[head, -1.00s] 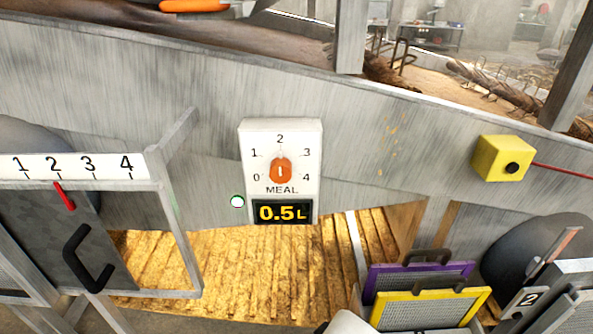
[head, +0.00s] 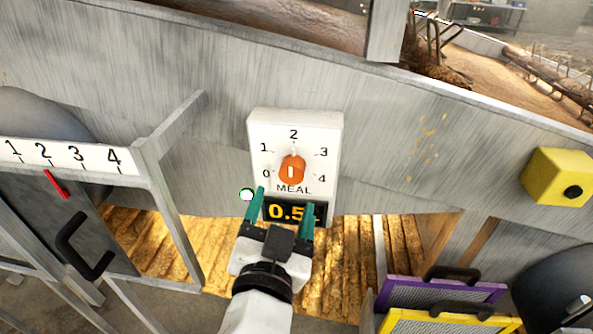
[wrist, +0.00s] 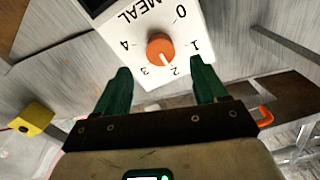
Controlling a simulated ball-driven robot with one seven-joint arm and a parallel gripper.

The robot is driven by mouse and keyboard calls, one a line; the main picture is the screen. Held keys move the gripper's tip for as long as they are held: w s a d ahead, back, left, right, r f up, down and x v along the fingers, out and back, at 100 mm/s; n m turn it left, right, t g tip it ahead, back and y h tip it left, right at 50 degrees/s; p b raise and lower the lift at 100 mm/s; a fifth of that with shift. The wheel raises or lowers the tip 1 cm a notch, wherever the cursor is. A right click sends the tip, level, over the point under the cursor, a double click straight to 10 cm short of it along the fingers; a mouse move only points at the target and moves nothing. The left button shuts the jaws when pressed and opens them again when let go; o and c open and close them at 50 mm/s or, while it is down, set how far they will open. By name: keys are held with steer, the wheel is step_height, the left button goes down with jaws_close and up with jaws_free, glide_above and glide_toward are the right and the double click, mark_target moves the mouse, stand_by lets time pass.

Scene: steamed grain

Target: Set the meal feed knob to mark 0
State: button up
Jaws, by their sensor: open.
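The meal feed knob (head: 292,169) is an orange dial on a white panel (head: 327,135) marked 0 to 4. Its white pointer line stands upright, toward mark 2. The dark display (head: 287,212) below shows yellow digits, partly hidden by a finger. My gripper (head: 285,195) is open and empty, its green fingers in front of the panel's lower part, below the knob. In the wrist view the knob (wrist: 160,47) sits beyond and between the open fingertips (wrist: 159,68), apparently untouched.
A yellow box (head: 555,176) is mounted at right. Purple (head: 488,289) and yellow-framed screens (head: 505,325) stand at lower right. The wall around the panel is clear.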

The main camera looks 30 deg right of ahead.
mark_target(290, 178)
steer(key=p+x, duration=0.2)
steer(key=x, duration=0.6)
steer(key=shift+c, duration=0.4)
steer(key=c, duration=0.9)
